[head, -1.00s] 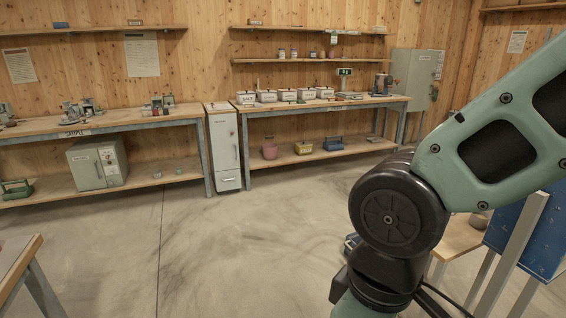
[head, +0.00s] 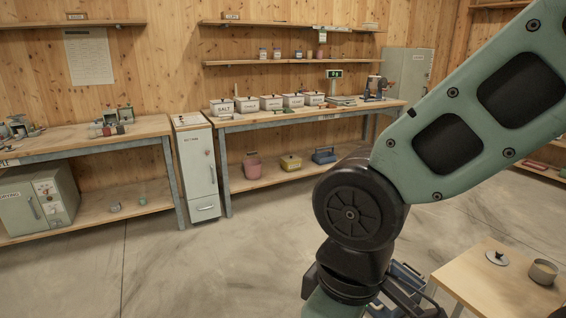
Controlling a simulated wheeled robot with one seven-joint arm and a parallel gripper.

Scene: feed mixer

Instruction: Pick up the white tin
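No single thing can be told for sure as the white tin. Small pale tins (head: 262,54) stand on the lower wall shelf (head: 290,61) above the far bench, too small to make out well. Several white lidded boxes, one marked SALT (head: 221,108), stand in a row on the far bench (head: 300,116). My arm crosses the right side of the head view, well short of the bench. My gripper is out of view, so whether it holds anything is hidden.
A narrow grey cabinet (head: 197,165) stands between the left bench (head: 90,139) and the far bench. A small wooden table (head: 480,285) with a cup (head: 543,271) is at the lower right. The floor (head: 240,265) ahead is open.

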